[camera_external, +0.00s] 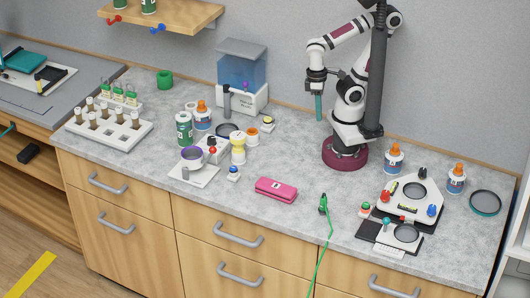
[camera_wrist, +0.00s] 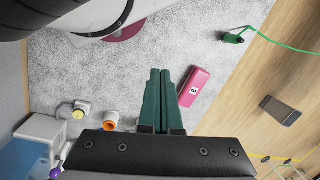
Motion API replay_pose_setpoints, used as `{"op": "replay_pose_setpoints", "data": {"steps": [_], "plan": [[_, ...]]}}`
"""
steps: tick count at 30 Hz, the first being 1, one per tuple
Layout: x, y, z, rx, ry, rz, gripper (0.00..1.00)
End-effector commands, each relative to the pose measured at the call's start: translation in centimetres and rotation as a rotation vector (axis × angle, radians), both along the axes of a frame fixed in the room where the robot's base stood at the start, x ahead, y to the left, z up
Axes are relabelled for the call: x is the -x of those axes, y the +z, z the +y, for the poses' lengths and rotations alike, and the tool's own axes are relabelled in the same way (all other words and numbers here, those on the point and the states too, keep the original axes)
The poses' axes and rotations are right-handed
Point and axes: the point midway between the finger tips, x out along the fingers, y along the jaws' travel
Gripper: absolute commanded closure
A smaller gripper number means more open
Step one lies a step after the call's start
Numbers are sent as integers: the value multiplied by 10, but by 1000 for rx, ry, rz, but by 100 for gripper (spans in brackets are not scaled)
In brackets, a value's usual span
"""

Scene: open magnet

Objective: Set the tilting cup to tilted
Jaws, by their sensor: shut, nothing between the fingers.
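What looks like the tilting cup (camera_external: 192,155) is a small white cup with a purple inside. It stands on a flat white base plate (camera_external: 184,177) at the front left of the counter. The cup looks about upright, but its tilt is hard to tell at this size. My gripper (camera_external: 319,115) hangs high over the back of the counter, well to the right of the cup and apart from it. Its green fingers (camera_wrist: 159,75) are together and empty in the wrist view. I cannot make out the cup in the wrist view.
A pink case (camera_external: 276,189) lies at the front middle. A box with blue sides (camera_external: 242,75) stands at the back. Small jars, a green can (camera_external: 184,130) and a white device with a red knob (camera_external: 212,148) crowd around the cup. A tube rack (camera_external: 108,122) stands left.

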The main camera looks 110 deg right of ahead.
Motion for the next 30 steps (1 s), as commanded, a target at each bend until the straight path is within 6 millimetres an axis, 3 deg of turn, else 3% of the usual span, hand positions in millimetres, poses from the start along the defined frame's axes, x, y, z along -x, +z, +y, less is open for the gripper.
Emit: {"op": "replay_pose_setpoints", "data": {"steps": [4,7,9,12,14,18,21,25,30], "plan": [[-6,-5,-14,105,186,92,100],[-26,-13,-35,282,503,233,100],[-52,-19,-47,427,762,339,100],[-100,-30,-49,640,1135,486,100],[-132,-40,-40,774,1353,572,100],[-197,-72,6,1081,1801,742,100],[-224,-97,45,1263,2028,830,100],[-239,-118,78,1412,2188,893,100],[-243,-125,89,1462,2236,911,100]]}}
